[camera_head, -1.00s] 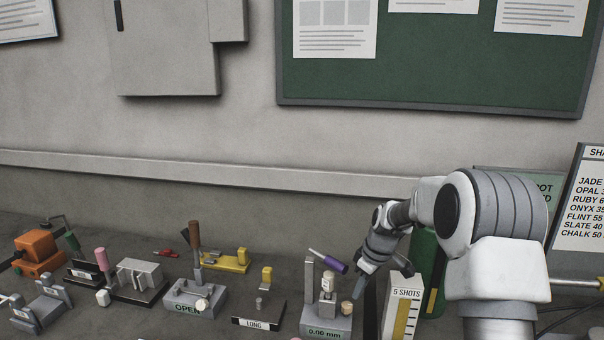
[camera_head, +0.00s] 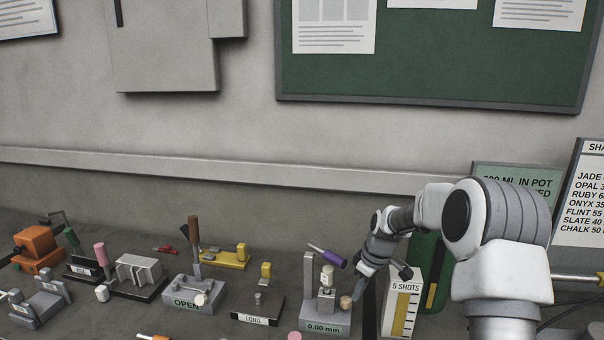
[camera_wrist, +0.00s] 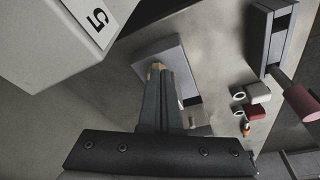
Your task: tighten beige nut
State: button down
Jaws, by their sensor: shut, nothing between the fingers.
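A tan cylinder (camera_head: 346,302), which looks like the beige nut, sits at the right side of the grey fixture (camera_head: 312,327) labelled "0.00 mm". My gripper (camera_head: 358,292) points down just above and right of it; I cannot tell whether they touch. In the wrist view my gripper (camera_wrist: 158,80) has its fingers together with nothing held. A small tan patch (camera_wrist: 155,72), probably the nut, shows at the fingertips; the fingers hide most of it.
A purple-handled lever (camera_head: 328,256) slants above the fixture. A white "5 SHOTS" box (camera_head: 401,303) stands close on the right. The "LONG" fixture (camera_head: 255,315) is to the left, with several other fixtures farther left.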

notch_tip(320, 180, down, 3)
jog(key=shift+f+b, duration=0.15)
jog(key=shift+b, duration=0.7)
jog(key=shift+w+a, duration=0.25)
jog(key=shift+w, duration=0.05)
jog(key=shift+w, duration=0.15)
dwell(0.4)
jog(key=shift+d, duration=0.2)
notch_tip(320, 180, up, 6)
jog(key=p, duration=0.3)
jog(key=shift+s+d, duration=0.2)
jog(key=shift+s, duration=0.1)
